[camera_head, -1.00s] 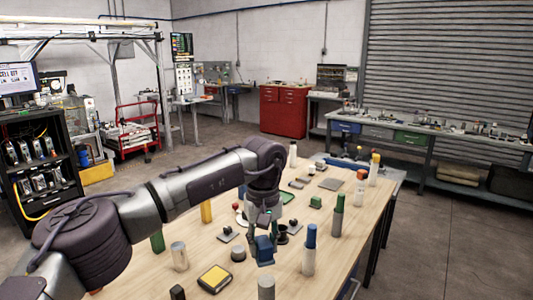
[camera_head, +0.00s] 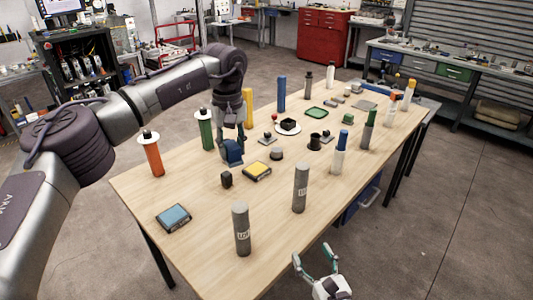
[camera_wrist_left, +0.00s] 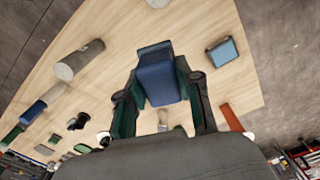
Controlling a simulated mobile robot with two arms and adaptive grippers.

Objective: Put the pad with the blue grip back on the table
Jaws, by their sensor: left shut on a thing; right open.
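My left gripper (camera_head: 231,136) points down over the left part of the wooden table (camera_head: 200,245). It is shut on the blue grip (camera_head: 232,153) of the pad. In the left wrist view the blue grip (camera_wrist_left: 158,82) sits between the two fingers of the left gripper (camera_wrist_left: 157,92). The pad's underside is hidden, and I cannot tell whether it touches the table. My right gripper (camera_head: 317,262) is open and empty, beyond the table's near right edge.
Close to the held pad stand a small black block (camera_head: 226,180), a yellow-topped block (camera_head: 257,171) and a grey puck (camera_head: 276,154). A blue-topped block (camera_head: 173,218) lies nearer the left edge. Grey cylinders (camera_head: 300,188) stand in front. Bare tabletop lies between these.

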